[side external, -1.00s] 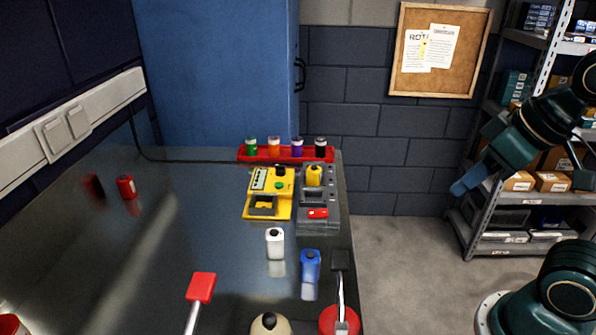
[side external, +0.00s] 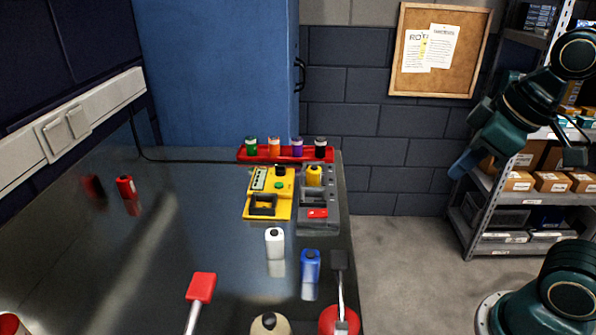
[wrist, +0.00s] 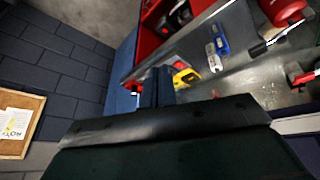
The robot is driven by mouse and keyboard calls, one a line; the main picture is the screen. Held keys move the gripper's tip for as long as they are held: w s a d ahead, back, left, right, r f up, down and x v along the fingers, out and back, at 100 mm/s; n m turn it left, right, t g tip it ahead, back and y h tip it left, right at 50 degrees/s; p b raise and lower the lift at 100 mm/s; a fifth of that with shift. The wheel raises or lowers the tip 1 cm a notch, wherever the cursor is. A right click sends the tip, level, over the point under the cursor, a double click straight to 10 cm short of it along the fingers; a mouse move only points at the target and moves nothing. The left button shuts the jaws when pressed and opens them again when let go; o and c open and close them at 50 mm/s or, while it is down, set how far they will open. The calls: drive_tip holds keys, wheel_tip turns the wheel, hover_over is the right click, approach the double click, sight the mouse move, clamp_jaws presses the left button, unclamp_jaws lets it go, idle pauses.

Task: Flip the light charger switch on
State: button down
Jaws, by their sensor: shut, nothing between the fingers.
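Two charger-like units stand side by side towards the bench's far right. One is a yellow unit (side external: 284,208) with a dark square recess, a green button and a black knob. The other is a grey unit (side external: 305,226) with a red rocker switch (side external: 317,213) and a yellow piece (side external: 314,175) at its back. I cannot tell which is the light charger or how the switch is set. My gripper (side external: 459,171) is shut and empty, in the air well right of the bench. In the wrist view its fingers (wrist: 155,88) partly cover the view near the yellow unit (wrist: 187,77).
A red tray (side external: 272,154) with several coloured bottles stands behind the units. A shelf rack (side external: 487,205) is behind my arm. The bench's left middle is mostly clear.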

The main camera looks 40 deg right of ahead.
drive_tip(key=w+r+n+g, duration=0.1)
drive_tip(key=w+r+n, duration=0.1)
drive_tip(key=w+n, duration=0.3)
drive_tip(key=n+g+h, duration=0.1)
drive_tip(key=n+g, duration=0.4)
drive_tip(key=n, duration=1.3)
hover_over(325, 212)
wheel_tip(325, 212, down, 4)
drive_tip(key=shift+w+a+f+n, duration=0.7)
drive_tip(key=shift+a+n, duration=0.05)
drive_tip(key=shift+n, duration=0.15)
drive_tip(key=shift+f, duration=0.15)
drive_tip(key=f, duration=0.9)
drive_tip(key=s+d+f, duration=0.1)
drive_tip(key=f, duration=0.3)
drive_tip(key=shift+s+d+f, duration=0.1)
drive_tip(key=shift+f, duration=0.2)
